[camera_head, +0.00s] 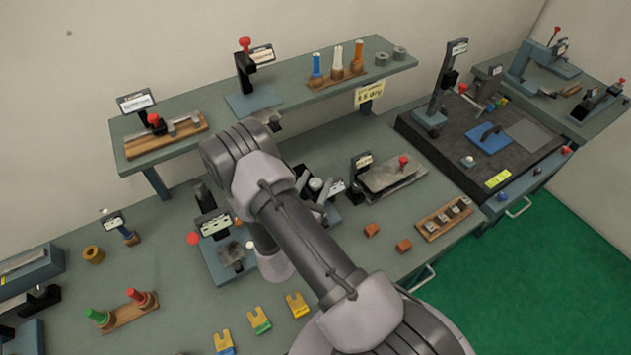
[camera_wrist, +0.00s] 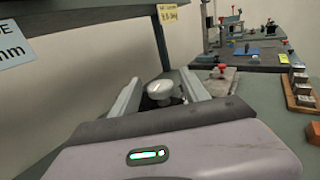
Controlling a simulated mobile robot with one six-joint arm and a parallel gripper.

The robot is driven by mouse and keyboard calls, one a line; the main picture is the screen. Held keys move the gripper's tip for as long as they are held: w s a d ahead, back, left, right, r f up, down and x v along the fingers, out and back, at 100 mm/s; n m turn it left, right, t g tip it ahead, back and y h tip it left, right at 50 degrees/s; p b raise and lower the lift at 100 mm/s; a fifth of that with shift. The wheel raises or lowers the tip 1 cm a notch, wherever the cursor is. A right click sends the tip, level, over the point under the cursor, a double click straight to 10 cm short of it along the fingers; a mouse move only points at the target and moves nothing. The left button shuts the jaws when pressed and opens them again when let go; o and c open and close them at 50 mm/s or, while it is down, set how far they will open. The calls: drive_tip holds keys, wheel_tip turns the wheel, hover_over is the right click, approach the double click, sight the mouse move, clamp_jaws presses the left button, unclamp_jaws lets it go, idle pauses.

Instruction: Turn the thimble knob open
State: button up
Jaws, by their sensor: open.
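A pale round knob (camera_wrist: 158,89), which looks like the thimble knob, shows between my fingers in the wrist view. A small dark line runs near its right side. My gripper (camera_wrist: 161,84) is open, with one grey finger left of the knob and one right of it. The fingers appear apart from the knob, but depth is hard to judge. In the head view my gripper (camera_head: 313,186) is beyond my forearm, under the shelf's front edge. A pale knob (camera_head: 316,184) shows there beside a small white label (camera_head: 336,188). The body under the knob is mostly hidden.
A raised shelf (camera_head: 205,150) with gauges runs behind and above my gripper. A grey plate with a red knob (camera_head: 392,176) stands to the right. Two orange blocks (camera_head: 371,230) and a gauge with a label (camera_head: 222,250) stand nearby.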

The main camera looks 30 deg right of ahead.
clamp_jaws()
idle(0.3)
